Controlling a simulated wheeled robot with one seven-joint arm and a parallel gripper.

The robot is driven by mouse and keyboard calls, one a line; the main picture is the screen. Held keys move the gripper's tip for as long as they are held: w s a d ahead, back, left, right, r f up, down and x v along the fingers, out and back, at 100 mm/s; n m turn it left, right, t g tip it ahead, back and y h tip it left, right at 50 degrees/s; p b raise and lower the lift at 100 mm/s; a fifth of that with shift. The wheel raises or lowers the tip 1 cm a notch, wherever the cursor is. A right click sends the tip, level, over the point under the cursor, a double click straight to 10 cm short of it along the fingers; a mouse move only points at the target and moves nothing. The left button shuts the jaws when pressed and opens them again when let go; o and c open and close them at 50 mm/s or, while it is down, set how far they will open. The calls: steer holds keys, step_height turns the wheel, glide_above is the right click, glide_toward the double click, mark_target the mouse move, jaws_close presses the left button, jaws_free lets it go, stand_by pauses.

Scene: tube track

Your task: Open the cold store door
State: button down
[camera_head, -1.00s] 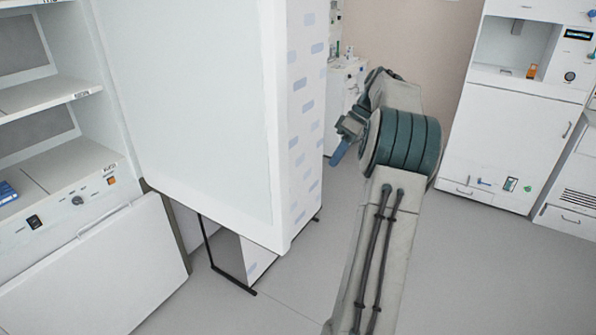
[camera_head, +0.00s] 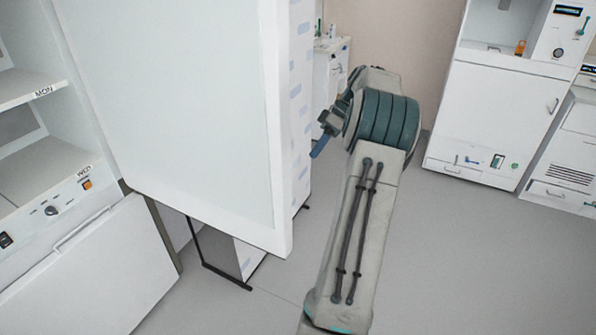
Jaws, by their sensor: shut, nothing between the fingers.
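The cold store door (camera_head: 185,110) is the large white panel with a pale inset at the left of centre. It stands swung out from the cabinet, and shelves (camera_head: 30,85) marked MON and WED show to its left. My gripper (camera_head: 319,149) is small in view, at the end of my arm just right of the door's free edge, with a blue finger pointing down and left. It appears shut and empty. A gap shows between it and the door edge in the picture; how far apart they are in depth I cannot tell. No door handle shows.
A white panel with blue marks (camera_head: 299,110) stands behind the door edge. A dark floor frame (camera_head: 215,272) lies below the door. White cabinets (camera_head: 495,110) stand along the right and back. Grey floor (camera_head: 445,265) is clear to the right of my arm.

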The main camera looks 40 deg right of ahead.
steer(key=a+f+p, duration=0.2)
steer(key=a+f, duration=0.2)
steer(key=a, duration=0.3)
steer(key=shift+s+f, duration=0.15)
steer(key=shift+s, duration=0.05)
steer(key=shift+a, duration=0.1)
